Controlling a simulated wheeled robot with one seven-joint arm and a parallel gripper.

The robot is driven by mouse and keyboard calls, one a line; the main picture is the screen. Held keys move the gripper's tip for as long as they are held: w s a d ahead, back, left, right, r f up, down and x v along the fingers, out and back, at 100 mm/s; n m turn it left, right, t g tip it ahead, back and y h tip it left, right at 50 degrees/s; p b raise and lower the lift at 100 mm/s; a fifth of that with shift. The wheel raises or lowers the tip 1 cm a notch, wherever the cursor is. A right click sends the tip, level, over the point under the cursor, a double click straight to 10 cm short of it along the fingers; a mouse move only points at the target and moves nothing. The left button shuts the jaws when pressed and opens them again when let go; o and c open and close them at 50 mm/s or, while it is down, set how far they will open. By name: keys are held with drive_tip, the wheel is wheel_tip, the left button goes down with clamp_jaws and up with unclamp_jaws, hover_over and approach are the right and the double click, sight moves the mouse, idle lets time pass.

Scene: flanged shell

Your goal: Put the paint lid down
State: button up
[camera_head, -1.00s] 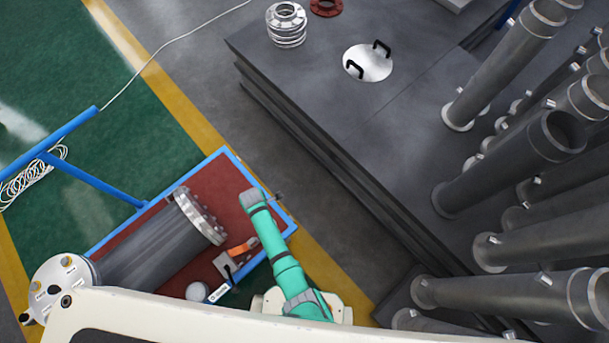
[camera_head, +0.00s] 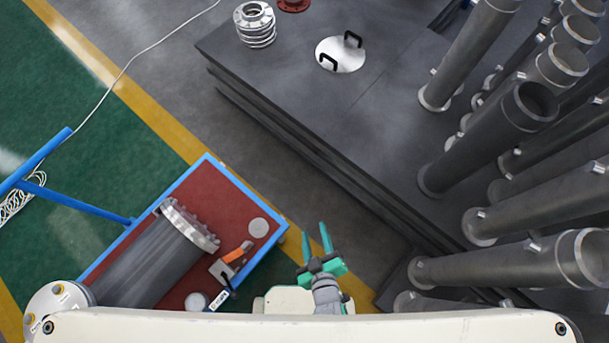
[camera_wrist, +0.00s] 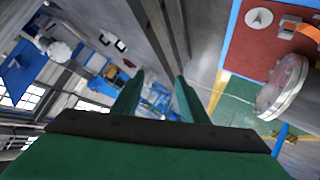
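A round, light grey disc that looks like the paint lid (camera_head: 258,228) lies flat on the red top of the blue-edged cart (camera_head: 203,172), near its right corner. In the wrist view the lid (camera_wrist: 259,18) shows a small raised centre. My gripper (camera_head: 316,236) is off the cart's right side, apart from the lid. Its two green fingers are spread with nothing between them, and the wrist view shows the same empty gap (camera_wrist: 160,88).
A large grey flanged shell (camera_head: 160,256) lies on the cart, with an orange-handled tool (camera_head: 237,253) and a small white round container (camera_head: 196,302) near it. A dark slab platform (camera_head: 385,110) with a white handled plate (camera_head: 341,55) stands behind. Grey pipes stand at right.

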drive_tip(key=s+a+r+m+t, duration=0.1)
drive_tip(key=s+r+m+t, duration=0.1)
drive_tip(key=r, duration=0.6)
drive_tip(key=s+a+r+m+t+h, duration=0.1)
drive_tip(key=s+a+r+m, duration=0.1)
drive_tip(key=r+m, duration=0.3)
wheel_tip(320, 180, up, 5)
drive_tip(key=shift+s+f+t+h, duration=0.2)
drive_tip(key=shift+s+t+h, duration=0.1)
drive_tip(key=shift+s+t, duration=0.15)
drive_tip(key=shift+s, duration=0.1)
drive_tip(key=shift+c, duration=1.1)
drive_tip(key=shift+a, duration=0.15)
